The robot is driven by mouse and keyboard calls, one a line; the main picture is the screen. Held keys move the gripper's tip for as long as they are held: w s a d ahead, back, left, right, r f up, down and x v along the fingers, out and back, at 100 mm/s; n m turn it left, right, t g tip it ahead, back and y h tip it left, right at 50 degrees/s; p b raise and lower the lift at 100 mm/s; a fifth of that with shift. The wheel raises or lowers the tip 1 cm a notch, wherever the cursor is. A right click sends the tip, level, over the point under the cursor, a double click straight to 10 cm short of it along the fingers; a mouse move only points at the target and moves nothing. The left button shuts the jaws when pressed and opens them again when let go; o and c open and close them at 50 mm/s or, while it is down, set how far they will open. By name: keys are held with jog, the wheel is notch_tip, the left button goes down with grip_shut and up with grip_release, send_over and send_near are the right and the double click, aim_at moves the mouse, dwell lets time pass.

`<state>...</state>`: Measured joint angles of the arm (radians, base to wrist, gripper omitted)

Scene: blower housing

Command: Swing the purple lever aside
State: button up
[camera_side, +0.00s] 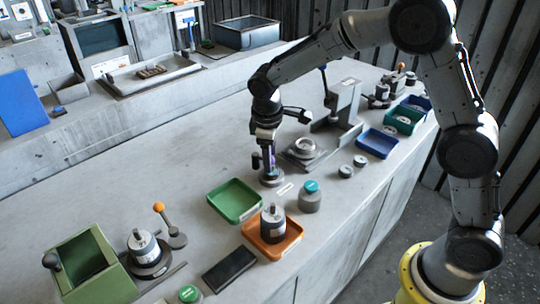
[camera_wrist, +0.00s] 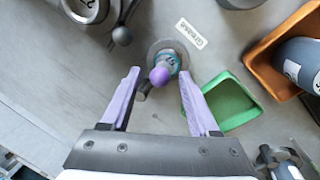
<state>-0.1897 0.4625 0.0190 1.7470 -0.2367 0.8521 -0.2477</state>
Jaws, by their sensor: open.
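The purple ball knob of the lever (camera_wrist: 159,76) shows in the wrist view, above a round grey base with a teal ring (camera_wrist: 168,54). A short dark stub (camera_wrist: 143,92) sits just beside the knob. My gripper (camera_wrist: 158,73) is open, with one purple finger on each side of the knob and a visible gap to both. In the side view my gripper (camera_side: 269,164) points down over the same round base (camera_side: 270,180). There the fingers hide most of the lever, and I cannot tell the exact height between them and the knob.
A green tray (camera_side: 235,201) and an orange tray (camera_side: 262,245) holding a dark cylinder stand close by. A teal-topped grey jar (camera_side: 310,198) is to the right of the base. A white label (camera_wrist: 190,33) lies beside the base.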

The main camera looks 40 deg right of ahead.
jog(key=shift+f, duration=0.15)
grip_shut()
